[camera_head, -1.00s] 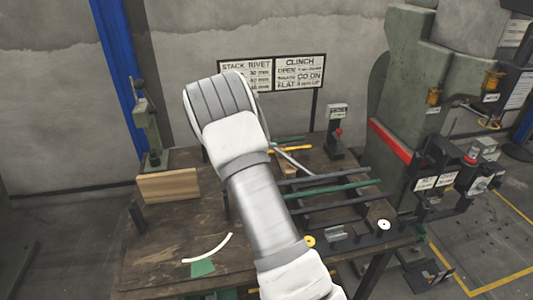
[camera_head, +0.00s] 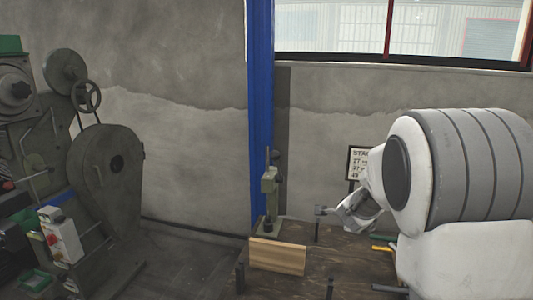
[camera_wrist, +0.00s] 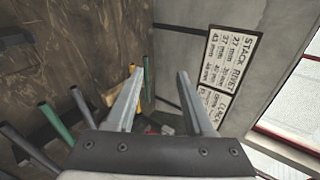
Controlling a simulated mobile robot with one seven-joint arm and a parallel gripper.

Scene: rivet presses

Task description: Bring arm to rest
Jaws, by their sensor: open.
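My arm, white and grey, fills the right side of the head view. It is bent and raised over the right part of the wooden workbench (camera_head: 345,262). My gripper (camera_wrist: 163,72) shows in the wrist view with its two metal fingers apart and nothing between them. The sign with rivet lengths also shows in the wrist view (camera_wrist: 228,62), right of the fingers.
A small green bench press (camera_head: 270,195) and a wooden block (camera_head: 277,256) stand on the bench's left part. A large dark green machine (camera_head: 105,165) with a handwheel stands at left. A blue post (camera_head: 261,110) rises behind.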

